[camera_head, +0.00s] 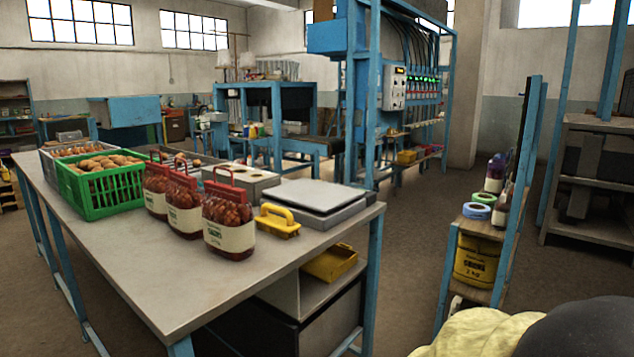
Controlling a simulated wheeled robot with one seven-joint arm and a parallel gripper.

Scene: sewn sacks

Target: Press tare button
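A flat scale (316,197) with a pale square plate on a grey body lies at the near right end of the long metal table (150,268). Its tare button cannot be made out from here. A yellow-handled tool (278,222) lies on the table against the scale's left side. My gripper is not in view, so its distance from the scale cannot be told.
Several filled net sacks with red tops (230,222) stand left of the scale, near a green crate (100,185) of round brown goods. A blue-framed shelf (483,230) stands right, across open floor (410,250). Pale yellow and dark rounded shapes fill the bottom right corner.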

